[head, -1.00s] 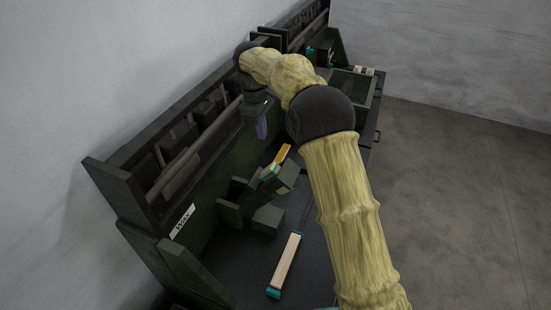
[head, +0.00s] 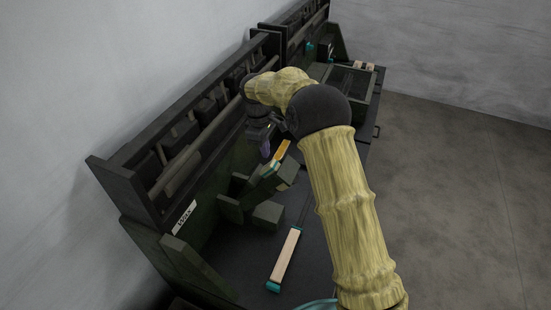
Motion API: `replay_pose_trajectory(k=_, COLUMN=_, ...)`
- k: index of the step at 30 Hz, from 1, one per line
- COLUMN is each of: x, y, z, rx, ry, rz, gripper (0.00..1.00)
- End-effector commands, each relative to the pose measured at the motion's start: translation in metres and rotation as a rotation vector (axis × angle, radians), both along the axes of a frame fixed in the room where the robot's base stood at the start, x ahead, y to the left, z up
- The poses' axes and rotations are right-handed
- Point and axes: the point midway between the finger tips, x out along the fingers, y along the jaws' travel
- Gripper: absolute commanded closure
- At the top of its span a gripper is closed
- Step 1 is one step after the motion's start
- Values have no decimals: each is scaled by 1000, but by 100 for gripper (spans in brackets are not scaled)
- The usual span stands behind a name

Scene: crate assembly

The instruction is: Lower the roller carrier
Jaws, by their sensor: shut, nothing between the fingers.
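A long dark rack (head: 122,186) runs along the back of the bench. It holds a long grey roller-like bar (head: 180,160) and several dark blocks; I take this to be the roller carrier, but cannot be sure. It stands raised above the bench top. My gripper (head: 266,150) is shut and empty, pointing down in front of the rack, just behind a tilted green block with an orange strip. I cannot tell whether its fingertips touch anything. My arm hides part of the rack's far end.
The tilted green block with the orange strip (head: 282,151) leans on the bench. A pale wooden bar with teal ends (head: 286,256) lies on the dark bench top (head: 238,262). A dark open crate (head: 352,78) stands farther back. Clear floor lies at right.

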Motion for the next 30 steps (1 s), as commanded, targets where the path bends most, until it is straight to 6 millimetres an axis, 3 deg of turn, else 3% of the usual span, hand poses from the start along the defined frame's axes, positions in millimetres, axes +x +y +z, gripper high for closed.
replay_pose_trajectory(k=3, x=-2, y=-3, z=-19, rx=-1, ry=5, rz=0, gripper=100)
replay_pose_trajectory(k=12, x=-12, y=-30, z=-38, rx=0, ry=2, rz=-1, gripper=100)
replay_pose_trajectory(k=30, x=-13, y=-34, z=-44, rx=10, ry=-2, rz=1, gripper=100)
